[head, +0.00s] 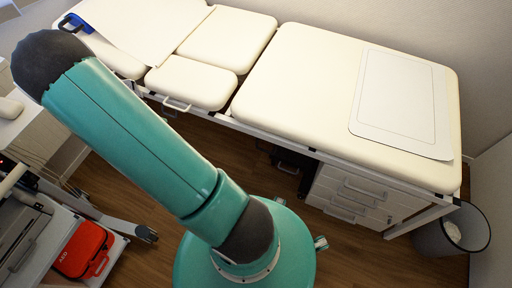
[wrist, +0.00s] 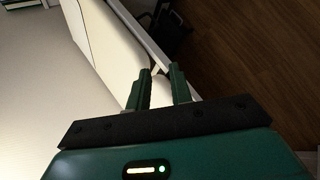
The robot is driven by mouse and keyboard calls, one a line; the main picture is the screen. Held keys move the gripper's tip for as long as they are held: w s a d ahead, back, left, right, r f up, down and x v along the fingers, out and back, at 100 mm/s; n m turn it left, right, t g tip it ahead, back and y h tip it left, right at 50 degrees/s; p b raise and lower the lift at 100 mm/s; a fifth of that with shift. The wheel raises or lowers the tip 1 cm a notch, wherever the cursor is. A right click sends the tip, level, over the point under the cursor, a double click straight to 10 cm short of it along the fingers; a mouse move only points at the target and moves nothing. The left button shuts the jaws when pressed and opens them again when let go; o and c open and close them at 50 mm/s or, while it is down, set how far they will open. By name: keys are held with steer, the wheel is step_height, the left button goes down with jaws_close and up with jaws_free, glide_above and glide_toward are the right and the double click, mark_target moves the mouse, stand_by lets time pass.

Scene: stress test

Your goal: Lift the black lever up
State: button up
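I cannot make out a black lever for certain in either view. In the head view, a dark part (head: 290,160) sits under the exam table (head: 300,60), between its frame and the drawers; its shape is unclear. In the wrist view, a dark shape (wrist: 172,22) shows beyond the table's edge, too dim to identify. My gripper (wrist: 160,74) shows in the wrist view with its two green fingers apart and nothing visible between them. It points toward the pale cushion edge and metal rail (wrist: 142,35). The head view does not show the gripper, only my teal arm.
White drawers (head: 350,190) stand under the table, with a grey bin (head: 452,230) at right. A blue item with a dark loop (head: 75,23) lies at the table's far left. A red AED case (head: 83,250) sits on a cart at lower left. Wooden floor (head: 140,185) shows between.

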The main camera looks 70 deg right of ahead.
steer(key=s+d+f+m+g+h, duration=0.1)
steer(key=s+d+f+g+h, duration=0.25)
steer(key=f, duration=0.65)
steer(key=s+d+f+m+g+y, duration=0.1)
steer(key=s+d+f+g, duration=0.1)
steer(key=s+d+f, duration=0.55)
steer(key=s+d+f+g+h, duration=0.1)
steer(key=s+f+h, duration=0.2)
steer(key=s+f, duration=0.4)
steer(key=s+d+f+g+h, duration=0.1)
steer(key=s+f+h, duration=0.1)
steer(key=s+f, duration=0.6)
steer(key=d+f+x, duration=0.1)
steer(key=x, duration=0.9)
steer(key=shift+w+d+f, duration=0.15)
steer(key=shift+w+d, duration=0.05)
steer(key=shift+d, duration=0.1)
jaws_close()
